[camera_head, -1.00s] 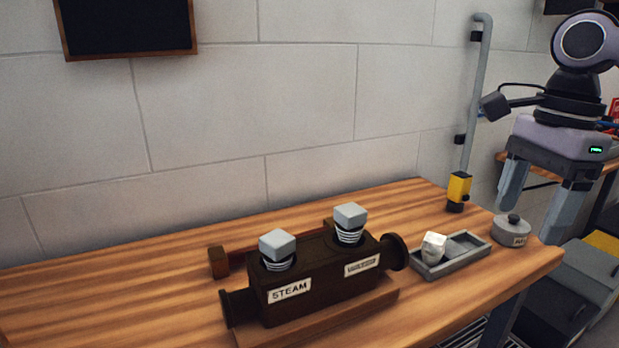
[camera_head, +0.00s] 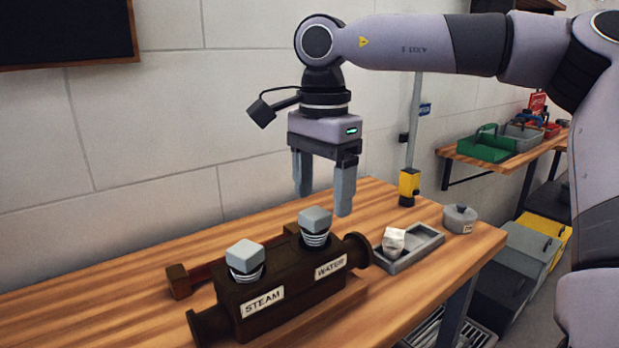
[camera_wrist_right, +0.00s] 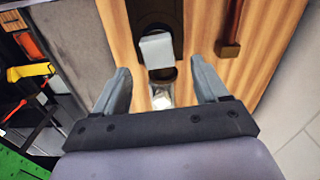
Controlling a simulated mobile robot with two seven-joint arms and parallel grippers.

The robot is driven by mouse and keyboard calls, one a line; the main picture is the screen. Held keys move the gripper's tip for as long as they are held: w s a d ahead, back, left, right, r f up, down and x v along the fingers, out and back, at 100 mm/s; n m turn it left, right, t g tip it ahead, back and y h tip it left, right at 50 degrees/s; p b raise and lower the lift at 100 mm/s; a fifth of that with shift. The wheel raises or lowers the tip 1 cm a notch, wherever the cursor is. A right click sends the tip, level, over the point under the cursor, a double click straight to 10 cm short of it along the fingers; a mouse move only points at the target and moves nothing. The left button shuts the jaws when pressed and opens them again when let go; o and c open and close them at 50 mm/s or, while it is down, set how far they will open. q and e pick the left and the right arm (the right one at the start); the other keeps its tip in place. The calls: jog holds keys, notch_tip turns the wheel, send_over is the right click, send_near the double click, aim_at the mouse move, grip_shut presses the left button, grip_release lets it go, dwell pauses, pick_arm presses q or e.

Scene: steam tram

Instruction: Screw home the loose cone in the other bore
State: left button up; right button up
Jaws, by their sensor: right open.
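A dark valve block (camera_head: 290,292) sits on the bench with labels STEAM and WATER. A cone with a square grey head (camera_head: 245,256) stands in the steam bore, and another (camera_head: 315,220) stands in the water bore. Both show ribbed rings below their heads; I cannot tell how deep either sits. My right gripper (camera_head: 322,198) points down, open and empty, above the bench behind the water cone. In the right wrist view one square cone head (camera_wrist_right: 156,50) shows just beyond the open fingers (camera_wrist_right: 160,72). My left gripper is out of view.
A grey tray (camera_head: 425,245) with a pale faceted piece (camera_head: 393,241) lies right of the block, beside a lidded round pot (camera_head: 460,218). A yellow-and-black object (camera_head: 409,186) stands behind. A reddish bar (camera_head: 205,275) lies behind the block. Bench left is clear.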

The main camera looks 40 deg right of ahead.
aim_at(324, 210)
jog(key=shift+f+b, duration=0.35)
jog(key=shift+f, duration=2.45)
jog(key=c, duration=1.2)
jog(key=m, duration=0.2)
jog(key=shift+s+m+b, duration=0.15)
jog(key=shift+m+b, duration=0.15)
jog(key=shift+b, duration=0.1)
jog(key=shift+c, duration=0.2)
jog(key=shift+s+m, duration=0.1)
jog(key=shift+m, duration=0.7)
